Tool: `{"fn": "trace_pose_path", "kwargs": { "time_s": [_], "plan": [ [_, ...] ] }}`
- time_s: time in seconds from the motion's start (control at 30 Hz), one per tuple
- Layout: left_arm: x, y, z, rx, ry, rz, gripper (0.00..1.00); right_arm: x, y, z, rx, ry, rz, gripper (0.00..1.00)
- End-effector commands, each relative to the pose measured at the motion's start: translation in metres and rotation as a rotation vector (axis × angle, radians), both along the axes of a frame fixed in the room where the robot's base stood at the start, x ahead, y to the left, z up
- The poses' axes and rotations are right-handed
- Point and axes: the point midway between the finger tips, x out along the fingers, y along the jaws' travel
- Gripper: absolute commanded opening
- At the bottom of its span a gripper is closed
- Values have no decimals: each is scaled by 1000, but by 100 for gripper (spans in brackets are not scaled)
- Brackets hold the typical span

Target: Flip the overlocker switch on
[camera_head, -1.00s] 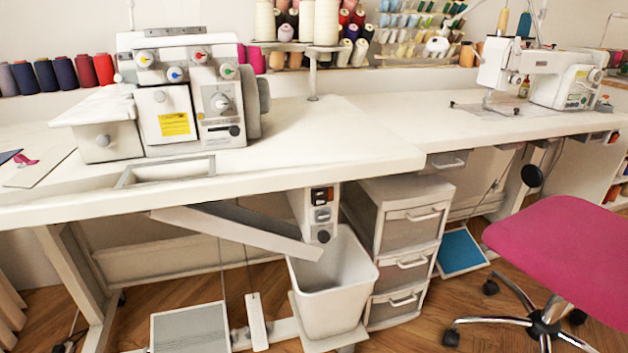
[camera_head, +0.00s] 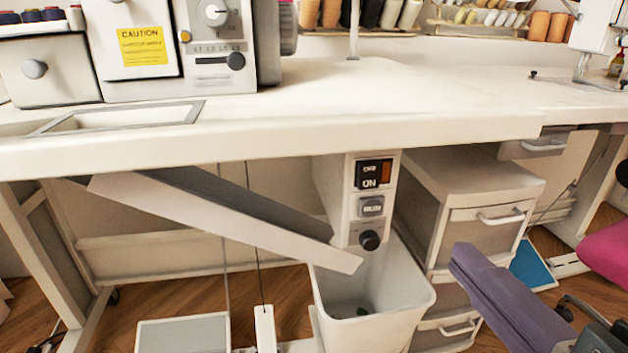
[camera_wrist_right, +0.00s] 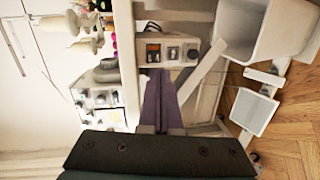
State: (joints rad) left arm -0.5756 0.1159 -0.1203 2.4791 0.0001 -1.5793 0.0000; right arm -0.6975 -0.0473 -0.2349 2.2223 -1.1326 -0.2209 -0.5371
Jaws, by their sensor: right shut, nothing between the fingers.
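The overlocker (camera_head: 225,95) stands on the white table, its top cut off in the head view; it also shows sideways in the right wrist view (camera_wrist_right: 105,97). A pale switch box (camera_head: 351,205) hangs under the table's front edge. It carries a black switch marked ON with an orange part (camera_head: 373,174), a grey button (camera_head: 371,207) and a dark knob (camera_head: 370,240). The switch also shows in the right wrist view (camera_wrist_right: 153,52). My right gripper (camera_head: 461,254), with purple fingers, is shut and empty, to the right of and below the switch box in the head view. My left gripper is not in view.
The table edge (camera_head: 270,143) overhangs the box. A slanted grey chute (camera_head: 210,212) lies left of it, above a white bin (camera_head: 415,299). A drawer unit (camera_head: 470,180) stands to the right. A pink chair (camera_head: 608,250) is at the far right.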

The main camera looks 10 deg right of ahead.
Motion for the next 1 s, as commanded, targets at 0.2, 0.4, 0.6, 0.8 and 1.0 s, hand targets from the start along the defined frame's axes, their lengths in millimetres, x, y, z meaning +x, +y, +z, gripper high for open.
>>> {"fn": "trace_pose_path", "kwargs": {
  "time_s": [0.2,0.4,0.6,0.8,1.0],
  "plan": [
    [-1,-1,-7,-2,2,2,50,-1,16,-3,-75,-32,72,0],
    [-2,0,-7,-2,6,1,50,-1,15,-3,-73,-32,70,0],
    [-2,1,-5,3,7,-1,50,6,15,-2,-70,-35,70,0],
    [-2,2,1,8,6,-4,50,34,16,-4,-73,-37,70,0],
    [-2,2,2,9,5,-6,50,73,17,-10,-73,-37,70,0]
  ]
}}
